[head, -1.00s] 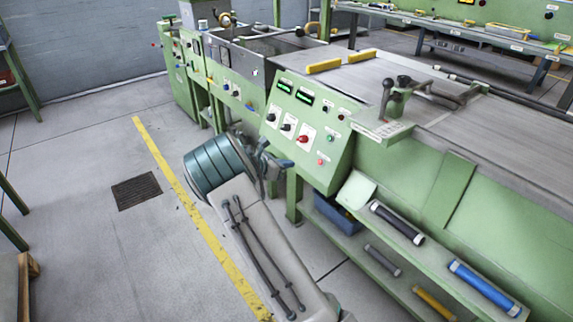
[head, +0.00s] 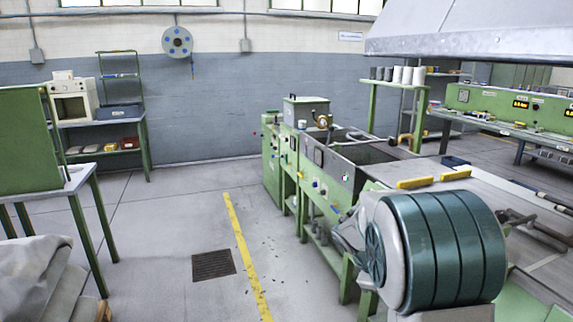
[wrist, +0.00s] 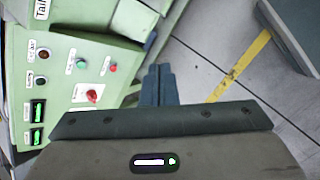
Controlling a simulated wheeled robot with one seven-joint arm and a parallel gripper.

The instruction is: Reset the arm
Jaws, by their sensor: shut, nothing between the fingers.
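My gripper (wrist: 159,82) shows in the wrist view with its two dark blue fingers together and nothing between them. It points past the edge of a green control panel (wrist: 60,62) and is apart from it in the picture. In the head view my arm, with a dark teal ribbed joint, fills the lower right in front of the green extruder machine (head: 318,195). I cannot clearly make out the fingertips there.
The control panel carries a red knob (wrist: 92,94) and small buttons. A yellow floor line (head: 243,250) and a floor grate (head: 213,264) lie left of the machine. A green table (head: 80,180) stands at the left. The floor between is free.

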